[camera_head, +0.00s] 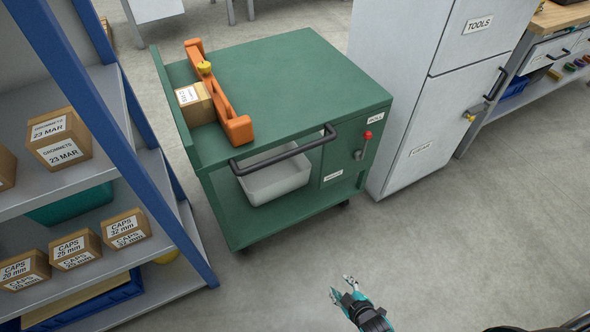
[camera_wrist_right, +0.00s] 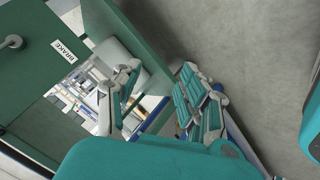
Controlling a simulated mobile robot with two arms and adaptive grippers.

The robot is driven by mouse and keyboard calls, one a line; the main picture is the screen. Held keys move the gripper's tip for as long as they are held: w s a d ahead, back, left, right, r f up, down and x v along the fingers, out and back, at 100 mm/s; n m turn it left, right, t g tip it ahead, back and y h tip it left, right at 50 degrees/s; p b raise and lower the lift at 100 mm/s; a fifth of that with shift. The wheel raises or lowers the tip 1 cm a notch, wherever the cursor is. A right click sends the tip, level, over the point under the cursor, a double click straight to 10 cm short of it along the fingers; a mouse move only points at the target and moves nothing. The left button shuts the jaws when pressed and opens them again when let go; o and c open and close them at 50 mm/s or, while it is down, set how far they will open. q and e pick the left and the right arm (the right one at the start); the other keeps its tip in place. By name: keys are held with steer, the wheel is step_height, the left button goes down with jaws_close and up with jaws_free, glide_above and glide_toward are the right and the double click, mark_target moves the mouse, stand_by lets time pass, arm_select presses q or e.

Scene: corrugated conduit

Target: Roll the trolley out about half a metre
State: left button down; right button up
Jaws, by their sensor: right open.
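The green trolley (camera_head: 300,75) stands between the shelf rack and the grey tool cabinet. Its dark handle (camera_head: 285,151) runs along the near top edge. A lever with a red knob (camera_head: 367,135) is on the front panel, above a small label. My right gripper (camera_head: 345,288) is open and empty, over the floor in front of the trolley and apart from its handle. In the right wrist view its spread fingers (camera_wrist_right: 165,97) show before the trolley's green panel (camera_wrist_right: 35,80) with a BRAKE label. My left gripper is not in view.
The blue-post rack (camera_head: 150,160) is close at left, the cabinet (camera_head: 400,100) close at right. The floor (camera_head: 450,240) in front is clear.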

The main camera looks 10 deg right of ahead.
steer(key=w+a+r+n+t+y+b, duration=0.1)
steer(key=w+a+r+n+t+b, duration=0.15)
steer(key=w+r, duration=0.35)
steer(key=n+t+y+b, duration=0.4)
steer(key=n+t+b, duration=0.2)
steer(key=n+t, duration=0.3)
glide_toward(290, 154)
steer(key=shift+n+g, duration=0.25)
steer(key=shift+g, duration=0.6)
steer(key=x, duration=0.6)
steer(key=b+x, duration=0.1)
steer(key=x, duration=0.2)
steer(key=shift+w+d+r, duration=0.1)
steer(key=shift+w+r, duration=0.2)
steer(key=shift+w, duration=0.05)
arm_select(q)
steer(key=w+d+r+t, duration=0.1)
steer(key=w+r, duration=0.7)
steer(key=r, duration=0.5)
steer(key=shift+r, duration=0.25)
arm_select(e)
steer(key=shift+w+r, duration=0.1)
steer(key=shift+w, duration=0.2)
steer(key=shift+c, duration=0.3)
jaws_close()
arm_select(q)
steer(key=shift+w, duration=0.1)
